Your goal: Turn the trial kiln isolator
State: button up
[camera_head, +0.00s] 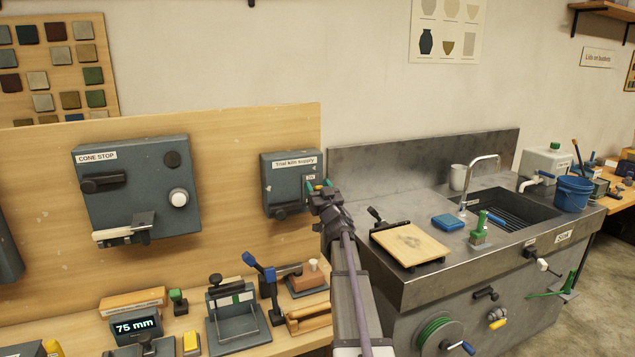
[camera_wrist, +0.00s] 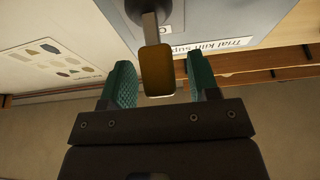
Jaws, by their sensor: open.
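The trial kiln isolator is a grey-blue box (camera_head: 279,180) labelled "Trial kiln supply", mounted on the wooden panel; part of its face also fills the top of the wrist view (camera_wrist: 225,18). My gripper (camera_head: 320,186) is at the box's right side in the head view and hides part of it. In the wrist view my gripper (camera_wrist: 160,78) is open, with a teal finger on each side of the isolator handle's brown block-shaped end (camera_wrist: 157,70). A gap shows between the handle and each finger. The handle's grey stem runs up to the box.
A second grey box (camera_head: 135,185) labelled "CONE STOP" hangs to the left. A bench (camera_head: 75,318) with tools and a 75 mm display lies below. A steel sink counter (camera_head: 395,287) with a wooden board (camera_head: 409,242) stands to the right of my arm.

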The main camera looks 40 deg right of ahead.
jog(key=shift+w, duration=0.1)
jog(key=shift+c, duration=0.2)
jog(key=c, duration=0.9)
